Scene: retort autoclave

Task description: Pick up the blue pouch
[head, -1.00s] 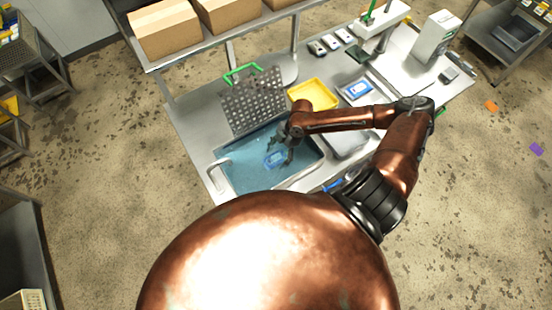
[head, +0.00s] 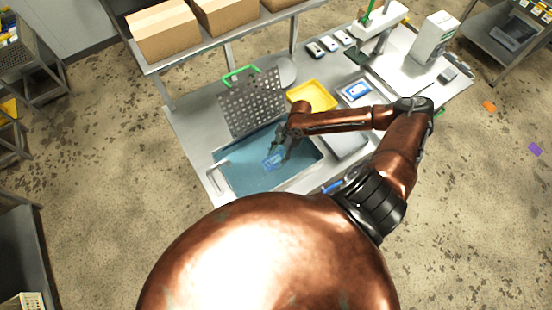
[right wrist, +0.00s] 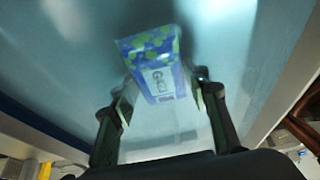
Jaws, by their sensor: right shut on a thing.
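The blue pouch (head: 272,161) is in the blue water-filled sink basin (head: 240,172) in the head view. In the right wrist view the pouch (right wrist: 155,65) shows a blue body, green spots and a pale label. My right gripper (head: 281,154) reaches down into the basin at the pouch. In the right wrist view its two fingers (right wrist: 160,100) stand on either side of the pouch's near end and are shut on it. How far the pouch is off the basin floor I cannot tell. My left gripper is not in view.
A perforated metal basket (head: 252,103) with a green handle stands behind the basin. A yellow tray (head: 312,92) and a tray with another blue-and-white pouch (head: 357,89) are to the right. A faucet (head: 217,178) is at the basin's left edge. Cardboard boxes (head: 163,30) sit on a shelf above.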

